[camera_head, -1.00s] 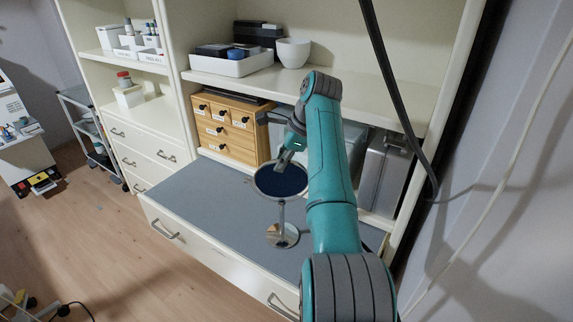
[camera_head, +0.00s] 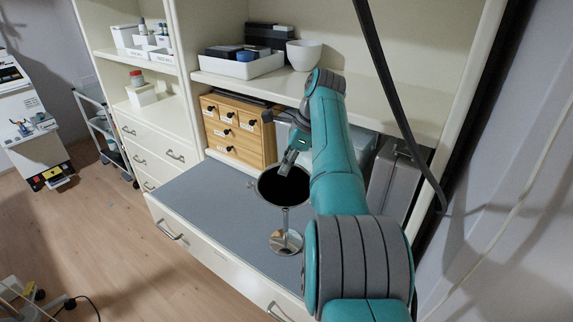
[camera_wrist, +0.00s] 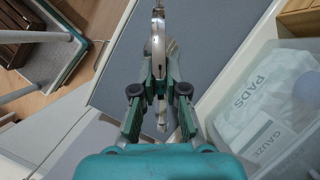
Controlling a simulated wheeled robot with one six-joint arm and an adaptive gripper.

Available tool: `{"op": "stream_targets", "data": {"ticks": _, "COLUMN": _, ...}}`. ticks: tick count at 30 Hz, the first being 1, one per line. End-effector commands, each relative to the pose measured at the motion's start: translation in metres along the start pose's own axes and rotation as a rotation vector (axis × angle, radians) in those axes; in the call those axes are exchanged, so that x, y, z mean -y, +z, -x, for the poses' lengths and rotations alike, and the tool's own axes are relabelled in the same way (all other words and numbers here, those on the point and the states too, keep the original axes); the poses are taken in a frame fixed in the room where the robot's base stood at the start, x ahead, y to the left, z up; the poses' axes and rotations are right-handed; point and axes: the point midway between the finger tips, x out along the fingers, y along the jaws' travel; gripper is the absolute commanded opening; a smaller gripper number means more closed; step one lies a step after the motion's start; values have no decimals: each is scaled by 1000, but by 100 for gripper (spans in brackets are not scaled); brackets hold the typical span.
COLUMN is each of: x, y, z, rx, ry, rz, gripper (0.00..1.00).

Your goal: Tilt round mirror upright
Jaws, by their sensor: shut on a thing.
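The round mirror (camera_head: 272,190) stands on a thin stem with a shiny round base (camera_head: 286,242) on the grey worktop. Its dark face is tilted, neither flat nor fully upright. My gripper (camera_head: 287,166) is at the mirror's far upper rim, shut on it. In the wrist view the mirror (camera_wrist: 158,38) shows nearly edge-on between the two fingers of my gripper (camera_wrist: 160,85). Part of the far rim is hidden by the fingers.
A wooden drawer box (camera_head: 237,128) stands behind the mirror, with a grey case (camera_head: 394,185) at right. A shelf above holds a white tray (camera_head: 240,66) and white bowl (camera_head: 304,54). The grey worktop (camera_head: 215,195) is clear at left. A dark cable hangs at right.

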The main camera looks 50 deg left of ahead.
Motion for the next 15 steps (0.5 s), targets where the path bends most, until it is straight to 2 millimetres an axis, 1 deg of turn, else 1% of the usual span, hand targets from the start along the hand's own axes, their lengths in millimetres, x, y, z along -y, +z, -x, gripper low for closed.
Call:
{"op": "stream_targets", "data": {"ticks": 1, "x": 0, "y": -2, "z": -3, "rx": -2, "ry": 3, "rz": -3, "gripper": 0}}
{"op": "stream_targets", "data": {"ticks": 4, "x": 0, "y": -2, "z": -3, "rx": -2, "ry": 3, "rz": -3, "gripper": 0}}
{"op": "stream_targets", "data": {"ticks": 5, "x": 0, "y": -2, "z": -3, "rx": -2, "ry": 3, "rz": -3, "gripper": 14}}
{"op": "stream_targets", "data": {"ticks": 6, "x": 0, "y": -2, "z": -3, "rx": -1, "ry": 3, "rz": -3, "gripper": 24}}
{"op": "stream_targets", "data": {"ticks": 8, "x": 0, "y": -2, "z": -3, "rx": -1, "ry": 3, "rz": -2, "gripper": 38}}
{"op": "stream_targets", "data": {"ticks": 15, "x": 0, "y": -1, "z": -2, "rx": -1, "ry": 1, "rz": -1, "gripper": 38}}
